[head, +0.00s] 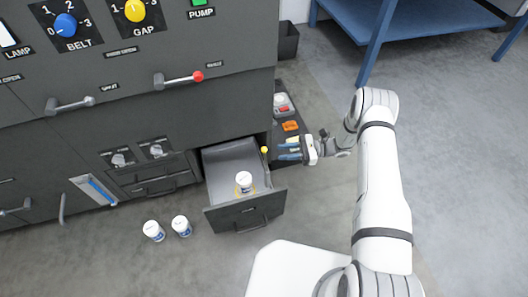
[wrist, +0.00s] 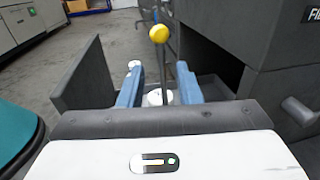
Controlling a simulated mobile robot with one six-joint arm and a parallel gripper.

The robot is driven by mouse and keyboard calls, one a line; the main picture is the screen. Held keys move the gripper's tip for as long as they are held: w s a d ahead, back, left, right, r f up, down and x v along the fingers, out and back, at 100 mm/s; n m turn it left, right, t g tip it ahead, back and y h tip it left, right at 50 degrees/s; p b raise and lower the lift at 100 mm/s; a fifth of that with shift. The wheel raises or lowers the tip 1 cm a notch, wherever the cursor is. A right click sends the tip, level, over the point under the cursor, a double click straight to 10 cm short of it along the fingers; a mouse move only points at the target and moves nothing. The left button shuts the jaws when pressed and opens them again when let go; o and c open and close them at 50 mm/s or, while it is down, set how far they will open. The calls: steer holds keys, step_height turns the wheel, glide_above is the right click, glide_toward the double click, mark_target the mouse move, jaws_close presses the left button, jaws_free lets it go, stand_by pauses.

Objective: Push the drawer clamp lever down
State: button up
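The clamp lever is a thin dark rod with a yellow ball knob (head: 264,150) at the right side of the pulled-out drawer (head: 236,220). In the wrist view the lever (wrist: 158,33) stands upright, its knob above the level of the fingertips and its rod seen in the gap between them. My gripper (head: 282,150) is open and empty, just right of the knob in the head view. Its two blue fingers (wrist: 158,75) are apart in the wrist view. No contact with the lever shows. The lever's lower end is hard to make out.
A white bottle (head: 244,182) stands in the open drawer. Two more bottles (head: 181,226) stand on the floor left of it. The dark cabinet (head: 200,95) rises behind. A low ledge with a red button box (head: 284,105) and an orange item (head: 290,126) lies beside my gripper.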

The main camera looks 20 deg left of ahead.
mark_target(265, 154)
steer(key=b+x, duration=0.1)
steer(key=x, duration=0.7)
steer(key=shift+f+b, duration=0.15)
steer(key=shift+b, duration=0.15)
steer(key=shift+d, duration=0.1)
jaws_close()
